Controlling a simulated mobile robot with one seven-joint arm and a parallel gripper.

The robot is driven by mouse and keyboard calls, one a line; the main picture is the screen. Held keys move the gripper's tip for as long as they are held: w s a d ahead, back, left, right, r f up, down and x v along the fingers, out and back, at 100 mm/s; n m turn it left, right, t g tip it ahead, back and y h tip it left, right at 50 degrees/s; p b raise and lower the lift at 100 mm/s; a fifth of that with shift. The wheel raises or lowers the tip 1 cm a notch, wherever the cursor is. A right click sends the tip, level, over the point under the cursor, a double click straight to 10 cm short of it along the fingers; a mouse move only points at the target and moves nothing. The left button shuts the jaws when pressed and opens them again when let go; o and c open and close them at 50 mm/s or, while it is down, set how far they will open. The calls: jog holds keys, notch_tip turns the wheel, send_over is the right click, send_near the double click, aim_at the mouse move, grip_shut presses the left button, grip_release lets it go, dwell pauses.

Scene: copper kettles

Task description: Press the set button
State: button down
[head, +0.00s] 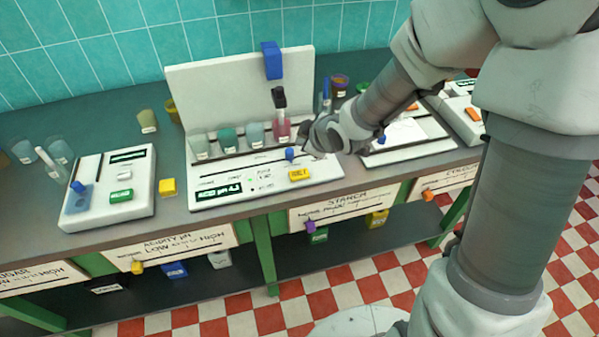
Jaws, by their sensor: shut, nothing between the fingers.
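A white station with a raised back panel (240,85) stands in the middle of the bench. On its front face are a yellow button (299,174), a small dark display with green characters (218,191) and a blue slider knob (290,154). The yellow button's label is too small to read surely, so I cannot tell if it is the set button. A white device (108,215) at the left carries a green button (121,196), its lettering also unclear. My gripper (306,144) is shut and empty, above and slightly right of the yellow button, close to the blue knob.
Several cups of coloured liquid (227,138) stand in the middle station, beside a dark-topped stick (279,98). A yellow block (168,187) lies between the two devices. Another white station (405,140) is partly behind my arm. Sliders line the bench's front edge.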

aim_at(302, 176)
jog(key=shift+f+b, duration=3.95)
jog(key=shift+f, duration=0.45)
jog(key=shift+f+b, duration=0.45)
jog(key=shift+f+b, duration=0.4)
jog(key=shift+b, duration=0.05)
jog(key=shift+r, duration=0.1)
jog(key=shift+r+p, duration=0.75)
jog(key=shift+r, duration=0.05)
notch_tip(302, 176, up, 5)
jog(key=p, duration=0.4)
jog(key=shift+p, duration=0.3)
